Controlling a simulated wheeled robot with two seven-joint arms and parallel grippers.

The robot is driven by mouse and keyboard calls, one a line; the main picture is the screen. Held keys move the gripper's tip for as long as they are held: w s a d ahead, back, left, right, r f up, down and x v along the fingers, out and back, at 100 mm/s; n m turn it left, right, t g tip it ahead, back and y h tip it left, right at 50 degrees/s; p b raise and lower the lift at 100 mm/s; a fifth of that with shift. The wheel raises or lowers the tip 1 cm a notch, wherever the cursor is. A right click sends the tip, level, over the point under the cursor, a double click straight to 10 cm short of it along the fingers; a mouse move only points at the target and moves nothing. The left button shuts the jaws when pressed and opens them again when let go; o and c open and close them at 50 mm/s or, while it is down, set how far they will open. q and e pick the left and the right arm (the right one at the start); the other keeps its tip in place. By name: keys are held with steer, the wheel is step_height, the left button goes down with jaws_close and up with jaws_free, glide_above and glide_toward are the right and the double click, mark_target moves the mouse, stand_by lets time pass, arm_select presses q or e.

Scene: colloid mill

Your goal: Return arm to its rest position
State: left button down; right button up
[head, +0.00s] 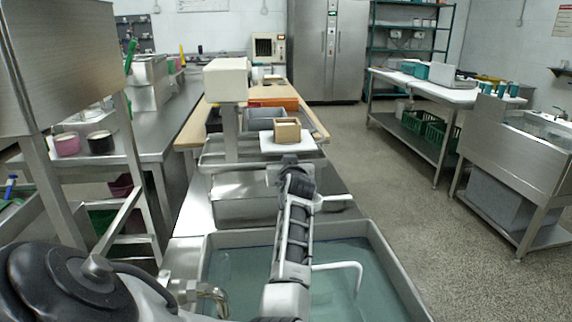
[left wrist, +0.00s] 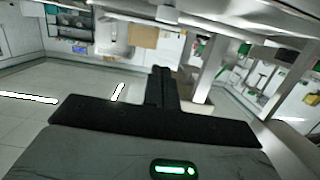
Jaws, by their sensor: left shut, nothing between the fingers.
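My left gripper (left wrist: 161,88) shows in the left wrist view as a wide black bar with two black fingers drawn together. It is shut and empty, with open air and the room's floor beyond the fingertips. A dark rounded shape with a black cable fills the bottom left corner there, probably part of my own arm. I cannot make out my right gripper in either view.
A long grey and black ribbed form (head: 294,235) rises over a steel basin (head: 395,265) holding greenish liquid. Behind stand a small wooden box (head: 287,130) and a white box on a post (head: 226,80). A steel frame stands at left.

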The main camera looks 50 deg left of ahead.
arm_select(q)
steer(key=v, duration=0.5)
steer(key=shift+s+d, duration=0.1)
steer(key=shift+s, duration=0.05)
steer(key=shift+r, duration=0.15)
